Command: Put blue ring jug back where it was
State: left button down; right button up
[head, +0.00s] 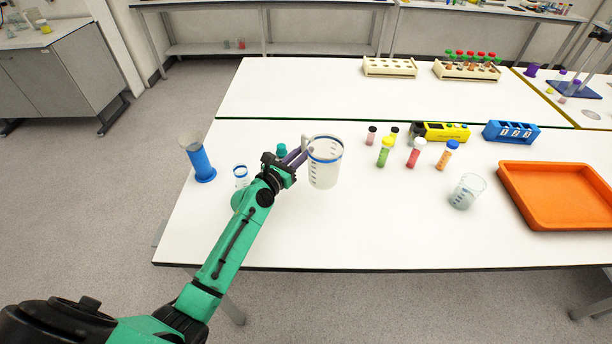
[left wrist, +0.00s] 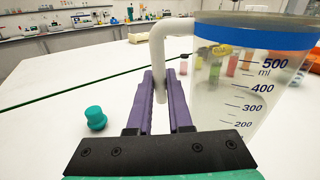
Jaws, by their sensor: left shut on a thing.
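The blue ring jug (head: 323,170) is a clear measuring jug with a blue band at its rim, upright over the white table left of centre. In the left wrist view the jug (left wrist: 240,95) fills the right side, with its white handle between my purple fingers. My left gripper (head: 303,152) is shut on that handle; it also shows in the left wrist view (left wrist: 165,95). I cannot tell whether the jug's base touches the table. My right gripper is not in view.
A blue-based cylinder (head: 201,165) and a small blue-rimmed beaker (head: 241,175) stand left. A teal stopper (left wrist: 95,118) is near the fingers. Right are several capped vials (head: 416,152), a glass beaker (head: 467,190) and an orange tray (head: 510,205). The front middle is clear.

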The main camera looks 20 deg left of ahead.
pick_arm(q)
jog(key=f+b, duration=0.1)
jog(key=f, duration=0.1)
jog(key=w+f+b, duration=0.1)
jog(key=f, duration=0.2)
jog(key=f+b, duration=0.1)
jog(key=f, duration=0.2)
jog(key=shift+w+d+b, duration=0.15)
jog(key=shift+d+b, duration=0.05)
jog(key=shift+b, duration=0.15)
jog(key=shift+f, duration=0.15)
jog(key=shift+s+a+r, duration=0.1)
jog(key=shift+s+r, duration=0.1)
jog(key=shift+f, duration=0.1)
jog(key=c, duration=1.2)
grip_release()
jog(key=shift+f, duration=0.2)
jog(key=shift+c, duration=0.2)
jog(key=o, duration=0.4)
jog(key=shift+r, duration=0.1)
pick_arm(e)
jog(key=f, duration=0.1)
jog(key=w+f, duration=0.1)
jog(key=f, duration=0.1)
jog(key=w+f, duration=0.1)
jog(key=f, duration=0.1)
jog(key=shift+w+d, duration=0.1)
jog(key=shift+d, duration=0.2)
